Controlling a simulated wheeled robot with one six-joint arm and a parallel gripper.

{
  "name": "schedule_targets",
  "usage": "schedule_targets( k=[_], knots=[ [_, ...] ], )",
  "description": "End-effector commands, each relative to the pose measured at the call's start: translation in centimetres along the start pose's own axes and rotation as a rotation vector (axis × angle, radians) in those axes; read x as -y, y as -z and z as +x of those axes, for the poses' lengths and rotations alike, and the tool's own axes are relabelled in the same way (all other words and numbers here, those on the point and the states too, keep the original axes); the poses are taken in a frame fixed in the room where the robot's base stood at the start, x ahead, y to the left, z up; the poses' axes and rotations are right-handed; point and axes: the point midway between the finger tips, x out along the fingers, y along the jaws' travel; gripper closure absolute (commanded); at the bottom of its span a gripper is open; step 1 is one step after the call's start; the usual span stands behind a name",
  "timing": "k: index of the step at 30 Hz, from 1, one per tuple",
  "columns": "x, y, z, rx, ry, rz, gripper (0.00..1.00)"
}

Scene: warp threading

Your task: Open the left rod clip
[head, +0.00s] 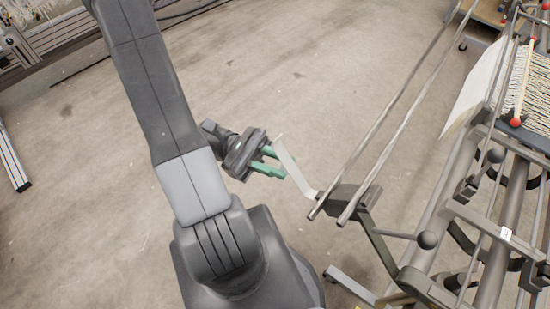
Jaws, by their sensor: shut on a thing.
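The left rod clip (347,197) is a dark block on a bracket arm, at the near ends of two long metal rods (385,125). A flat pale metal lever (294,167) rises from the clip, tilted up and to the left. My gripper (279,163) has green fingers and is at the lever, left of the clip. It is shut on the lever, with one finger on each side. The exact contact at the fingertips is small and hard to make out.
A loom frame with rollers and a black ball-ended handle (428,240) stands to the right. Pale warp threads (522,85) lie at the upper right, beside a red-ended stick (516,122).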

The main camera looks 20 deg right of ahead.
Motion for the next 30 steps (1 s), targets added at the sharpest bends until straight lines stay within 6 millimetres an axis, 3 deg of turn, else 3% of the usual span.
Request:
schedule_targets(
  k=[9,26,27,30],
  knots=[
    [0.21,1.38,-0.24,0.131,-0.024,-0.011,1.00],
    [0.27,1.53,-0.21,0.158,-0.028,-0.013,1.00],
    [0.27,1.54,-0.21,0.157,-0.028,-0.013,0.74],
    [0.27,1.54,-0.21,0.157,-0.027,-0.013,0.56]
  ],
)
